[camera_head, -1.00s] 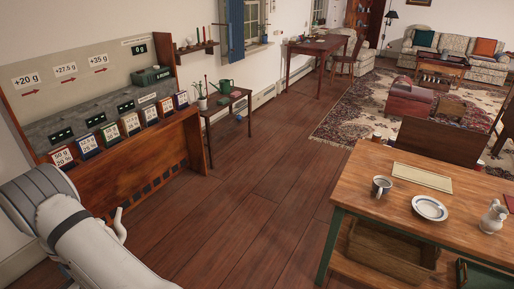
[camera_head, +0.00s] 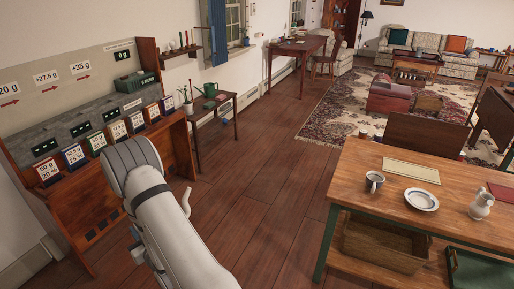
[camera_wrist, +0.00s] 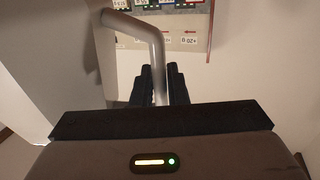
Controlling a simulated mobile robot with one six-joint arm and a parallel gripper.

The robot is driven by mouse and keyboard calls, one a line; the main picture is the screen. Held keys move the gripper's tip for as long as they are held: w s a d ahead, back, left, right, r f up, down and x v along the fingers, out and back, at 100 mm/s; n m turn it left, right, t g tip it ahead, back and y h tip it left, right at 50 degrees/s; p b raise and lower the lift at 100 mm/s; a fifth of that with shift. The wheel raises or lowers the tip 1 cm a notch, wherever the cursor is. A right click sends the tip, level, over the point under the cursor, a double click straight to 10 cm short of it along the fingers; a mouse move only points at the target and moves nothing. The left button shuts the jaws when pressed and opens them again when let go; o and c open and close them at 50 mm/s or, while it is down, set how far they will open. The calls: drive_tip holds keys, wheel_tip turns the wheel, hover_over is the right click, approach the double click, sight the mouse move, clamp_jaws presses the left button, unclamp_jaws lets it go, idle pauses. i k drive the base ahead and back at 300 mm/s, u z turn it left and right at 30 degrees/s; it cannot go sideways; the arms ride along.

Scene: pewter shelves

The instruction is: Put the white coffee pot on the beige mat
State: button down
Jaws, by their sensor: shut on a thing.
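My gripper (camera_wrist: 160,78) is shut on a smooth grey-looking handle of the white coffee pot (camera_wrist: 153,45) in the wrist view. The pot's pale body seems to fill the left of that view, mostly cut off. In the head view my pale arm hides the gripper and most of the pot; only a small white curved part, probably the pot's spout (camera_head: 186,202), shows beside the arm. The beige mat (camera_head: 411,171) lies flat and bare near the far edge of the wooden table at right. The gripper is well apart from it, to the left over the floor.
A chair (camera_head: 425,140) stands behind. A board with weight labels (camera_head: 60,95) is at left. The floor between is clear.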

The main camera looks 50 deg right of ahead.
sight(412, 170)
drive_tip(key=u, duration=0.5)
drive_tip(key=i, duration=0.2)
drive_tip(key=z, duration=2.5)
